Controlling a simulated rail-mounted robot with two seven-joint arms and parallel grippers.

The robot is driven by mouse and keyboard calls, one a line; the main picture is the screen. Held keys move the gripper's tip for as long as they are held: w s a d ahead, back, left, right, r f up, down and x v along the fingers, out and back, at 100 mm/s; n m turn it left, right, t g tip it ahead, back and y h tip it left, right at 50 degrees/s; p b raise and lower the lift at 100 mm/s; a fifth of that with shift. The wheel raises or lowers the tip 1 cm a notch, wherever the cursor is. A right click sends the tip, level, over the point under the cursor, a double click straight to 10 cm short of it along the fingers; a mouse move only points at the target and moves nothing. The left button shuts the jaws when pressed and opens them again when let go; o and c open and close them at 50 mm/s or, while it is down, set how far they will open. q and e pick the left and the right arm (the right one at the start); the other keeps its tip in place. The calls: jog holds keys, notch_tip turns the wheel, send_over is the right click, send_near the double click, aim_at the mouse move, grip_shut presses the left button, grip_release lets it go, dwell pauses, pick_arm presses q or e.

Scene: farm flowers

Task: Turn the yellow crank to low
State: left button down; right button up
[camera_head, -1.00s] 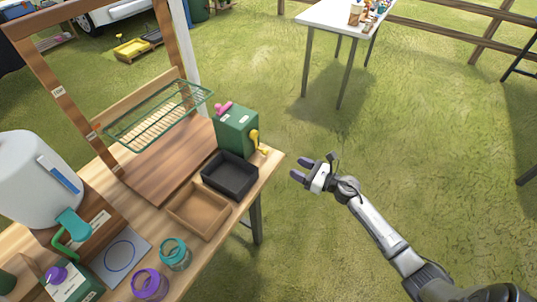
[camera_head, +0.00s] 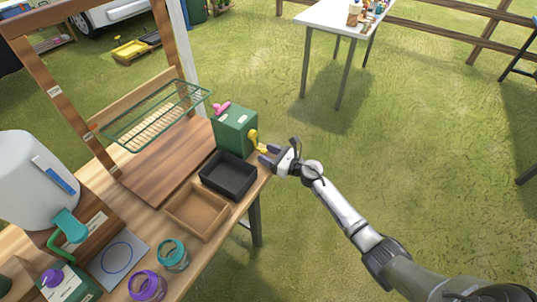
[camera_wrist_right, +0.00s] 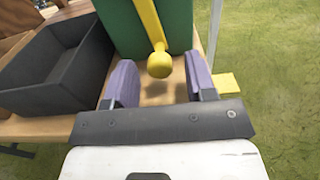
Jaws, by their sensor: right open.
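The yellow crank (camera_head: 254,138) is on the right side of a green box (camera_head: 234,130) at the table's right end. In the right wrist view the crank's arm hangs down, slightly tilted, to a round yellow knob (camera_wrist_right: 160,64). My right gripper (camera_head: 266,155) is open, at the crank. In the right wrist view its two purple fingers (camera_wrist_right: 158,84) stand on either side of the knob, with gaps on both sides. A yellow tab (camera_wrist_right: 226,83) shows right of the fingers. Any low marking is too small to read. My left gripper is not in view.
A black tray (camera_head: 229,190) sits right in front of the green box, beside a brown wooden tray (camera_head: 196,226). A pink knob (camera_head: 221,108) tops the box. A green wire rack (camera_head: 155,112) is behind to the left. Open grass lies right of the table.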

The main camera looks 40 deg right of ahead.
grip_shut()
dwell(0.4)
